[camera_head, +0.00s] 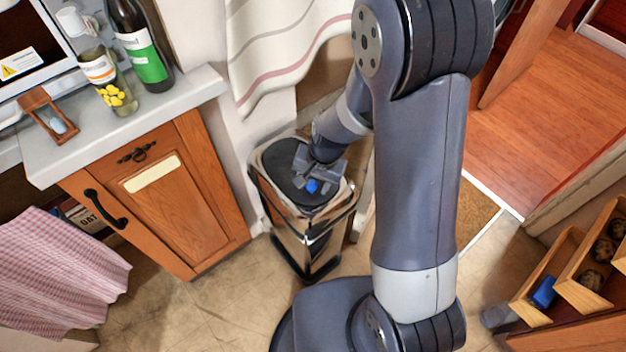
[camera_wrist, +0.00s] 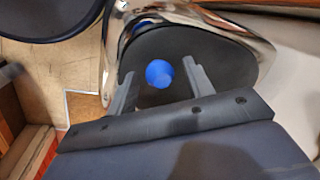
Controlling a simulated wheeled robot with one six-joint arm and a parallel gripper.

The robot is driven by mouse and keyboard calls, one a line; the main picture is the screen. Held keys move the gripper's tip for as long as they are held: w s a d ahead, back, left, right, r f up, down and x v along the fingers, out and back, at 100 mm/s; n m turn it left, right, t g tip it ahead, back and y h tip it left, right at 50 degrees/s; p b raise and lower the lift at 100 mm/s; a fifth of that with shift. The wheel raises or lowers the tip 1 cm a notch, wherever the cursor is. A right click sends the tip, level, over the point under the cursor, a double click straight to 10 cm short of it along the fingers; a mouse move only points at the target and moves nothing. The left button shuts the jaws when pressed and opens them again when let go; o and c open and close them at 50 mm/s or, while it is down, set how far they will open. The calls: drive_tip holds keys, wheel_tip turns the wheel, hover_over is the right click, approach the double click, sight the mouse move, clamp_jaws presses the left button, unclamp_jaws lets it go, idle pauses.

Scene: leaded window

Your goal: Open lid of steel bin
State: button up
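The steel bin (camera_head: 295,248) stands on the floor beside the wooden cabinet, with shiny sides. Its dark lid (camera_head: 285,168) lies flat on top, within a chrome rim, and looks closed. A small blue knob (camera_head: 312,186) sits on the lid. My gripper (camera_head: 318,178) is over the lid at the knob. In the wrist view the lid (camera_wrist: 205,58) fills the middle, and the blue knob (camera_wrist: 159,74) lies between the two fingers of my gripper (camera_wrist: 158,82). The fingers are open, with a gap on both sides of the knob.
A wooden cabinet (camera_head: 180,205) with a grey counter (camera_head: 180,98) stands left of the bin. A bottle (camera_head: 140,50) and a jar (camera_head: 108,85) stand on it. A striped cloth (camera_head: 275,45) hangs behind the bin. Wooden shelves (camera_head: 570,250) are at right.

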clamp_jaws()
idle(0.3)
drive_tip(key=shift+r, duration=0.15)
drive_tip(key=r+p, duration=0.1)
drive_tip(key=p, duration=0.1)
drive_tip(key=r+p, duration=0.1)
drive_tip(key=p, duration=0.1)
drive_tip(key=shift+w+a+g, duration=0.15)
drive_tip(key=shift+w+g, duration=0.05)
drive_tip(key=shift+g, duration=0.2)
drive_tip(key=r+p, duration=0.1)
drive_tip(key=r+g+h+p, duration=0.1)
drive_tip(key=p, duration=0.1)
drive_tip(key=w+r+p, duration=0.1)
drive_tip(key=p, duration=0.1)
drive_tip(key=shift+a, duration=0.4)
drive_tip(key=w+a+r+g+h+p, duration=0.3)
drive_tip(key=w+r+g+p, duration=0.1)
drive_tip(key=r+p, duration=0.1)
drive_tip(key=shift+w+r+p, duration=0.2)
drive_tip(key=shift+w+p, duration=0.05)
drive_tip(key=shift+p, duration=0.25)
